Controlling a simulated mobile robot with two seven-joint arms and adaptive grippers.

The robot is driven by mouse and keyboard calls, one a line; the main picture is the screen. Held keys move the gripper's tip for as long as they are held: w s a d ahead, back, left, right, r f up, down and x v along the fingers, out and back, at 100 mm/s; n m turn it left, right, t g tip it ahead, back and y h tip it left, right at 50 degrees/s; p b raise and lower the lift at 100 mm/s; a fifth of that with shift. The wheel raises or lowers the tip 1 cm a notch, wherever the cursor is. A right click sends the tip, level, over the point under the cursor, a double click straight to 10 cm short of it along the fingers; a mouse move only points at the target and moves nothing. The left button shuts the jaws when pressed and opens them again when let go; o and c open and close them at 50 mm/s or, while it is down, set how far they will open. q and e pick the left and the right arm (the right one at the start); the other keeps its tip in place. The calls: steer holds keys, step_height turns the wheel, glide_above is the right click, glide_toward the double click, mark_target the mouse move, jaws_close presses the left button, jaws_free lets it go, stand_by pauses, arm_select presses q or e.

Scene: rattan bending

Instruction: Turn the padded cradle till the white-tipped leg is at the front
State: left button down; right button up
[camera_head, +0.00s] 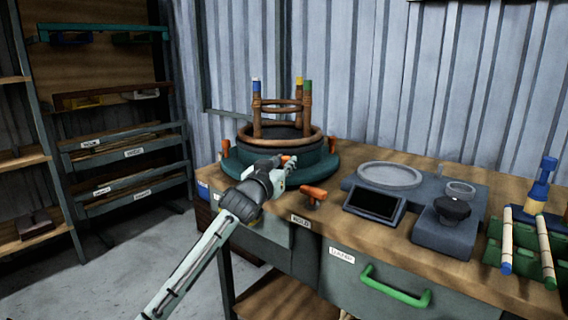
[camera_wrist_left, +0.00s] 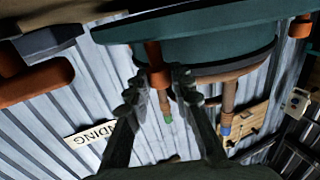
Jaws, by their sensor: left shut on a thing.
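The padded cradle (camera_head: 262,168) is a round dark-green base on the bench with orange pegs around its edge. A brown rattan frame (camera_head: 263,133) stands in it with upright legs: a blue-tipped leg (camera_head: 256,98) at left, a yellow-tipped leg (camera_head: 299,92) and a green-tipped leg (camera_head: 307,100) at right. My left gripper (camera_head: 284,163) is at the cradle's front, shut on an orange peg (camera_wrist_left: 155,62). In the left wrist view the gripper (camera_wrist_left: 160,80) has its fingers on either side of that peg, under the cradle's dark-green rim (camera_wrist_left: 210,32). My right gripper is not in view.
An orange clamp (camera_head: 313,195) lies on the bench (camera_head: 345,225) just right of my gripper. A tablet (camera_head: 375,203), a grey round plate (camera_head: 389,176) and a black knob (camera_head: 452,208) stand farther right. A corrugated wall (camera_head: 360,80) is close behind the cradle.

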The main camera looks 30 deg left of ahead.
mark_target(303, 154)
arm_select(q)
steer(key=shift+w+d+n+y, duration=0.3)
steer(key=shift+w+d, duration=0.05)
steer(key=shift+d, duration=0.05)
steer(key=w+d+n+g+y+b, duration=0.1)
steer(key=w+d+n+y+b, duration=0.1)
steer(key=y, duration=0.1)
steer(key=shift+w+d+f, duration=0.1)
steer(key=shift+w+f, duration=0.05)
steer(key=shift+w, duration=0.05)
steer(key=shift+w+d+g+y, duration=0.2)
steer(key=shift+g+y, duration=0.1)
steer(key=shift+y, duration=0.1)
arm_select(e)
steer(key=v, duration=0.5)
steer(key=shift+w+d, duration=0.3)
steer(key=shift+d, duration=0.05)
arm_select(q)
steer(key=c, duration=1.3)
jaws_free()
steer(key=v, duration=1.2)
